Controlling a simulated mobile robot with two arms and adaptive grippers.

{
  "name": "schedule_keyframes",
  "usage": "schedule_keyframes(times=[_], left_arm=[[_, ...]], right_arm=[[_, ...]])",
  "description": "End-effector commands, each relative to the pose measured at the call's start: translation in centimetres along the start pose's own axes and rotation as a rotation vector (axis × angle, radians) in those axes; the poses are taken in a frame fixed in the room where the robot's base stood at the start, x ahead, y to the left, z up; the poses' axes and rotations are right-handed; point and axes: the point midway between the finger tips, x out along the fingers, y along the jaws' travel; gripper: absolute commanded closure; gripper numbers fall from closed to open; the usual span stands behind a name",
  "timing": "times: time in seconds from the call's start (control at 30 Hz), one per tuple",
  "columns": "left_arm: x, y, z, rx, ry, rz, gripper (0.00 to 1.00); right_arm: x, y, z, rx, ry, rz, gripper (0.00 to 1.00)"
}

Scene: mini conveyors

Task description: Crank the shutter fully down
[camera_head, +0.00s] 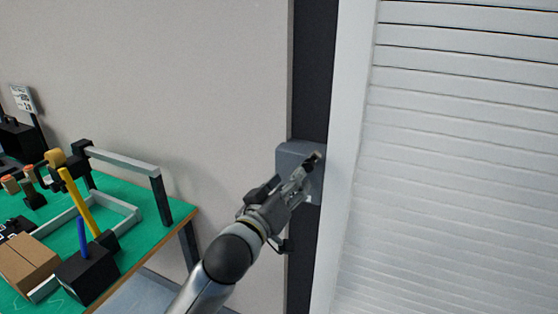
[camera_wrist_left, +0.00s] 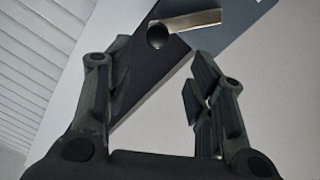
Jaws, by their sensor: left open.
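The white slatted shutter (camera_head: 460,170) fills the right of the head view; its lower edge is out of frame. A grey crank box (camera_head: 292,153) sits on the dark post (camera_head: 312,70) left of the shutter frame. My left gripper (camera_head: 303,175) is in front of this box and hides part of it. In the wrist view the left gripper (camera_wrist_left: 160,68) is open, its fingers apart with nothing clearly between them. The crank's metal arm (camera_wrist_left: 195,20) and round dark knob (camera_wrist_left: 158,37) appear just beyond the fingertips. Contact cannot be told. My right gripper is not in view.
A green-topped table (camera_head: 150,222) stands at the lower left, with a cardboard box (camera_head: 28,264), a black block (camera_head: 87,274) holding tools, and a grey frame bar (camera_head: 122,162). The plain wall (camera_head: 200,80) between table and post is clear.

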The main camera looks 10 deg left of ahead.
Motion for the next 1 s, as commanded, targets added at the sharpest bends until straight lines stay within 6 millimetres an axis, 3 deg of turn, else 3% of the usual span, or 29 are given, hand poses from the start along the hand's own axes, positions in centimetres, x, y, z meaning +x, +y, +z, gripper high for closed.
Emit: schedule_keyframes(times=[0.1, 0.33, 0.7, 1.0], left_arm=[[-0.2, 0.6, 0.8, 0.031, -0.008, 0.010, 0.50], [1.9, 0.7, 0.6, 0.033, -0.008, 0.009, 0.50], [7.1, 0.8, 0.7, 0.031, -0.008, 0.008, 0.50], [9.9, 0.7, 0.8, 0.029, -0.008, 0.008, 0.50]], right_arm=[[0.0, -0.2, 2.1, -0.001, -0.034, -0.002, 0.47], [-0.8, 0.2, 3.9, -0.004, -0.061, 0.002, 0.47], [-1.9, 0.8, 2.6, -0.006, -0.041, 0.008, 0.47], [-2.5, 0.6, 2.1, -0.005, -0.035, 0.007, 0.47]])
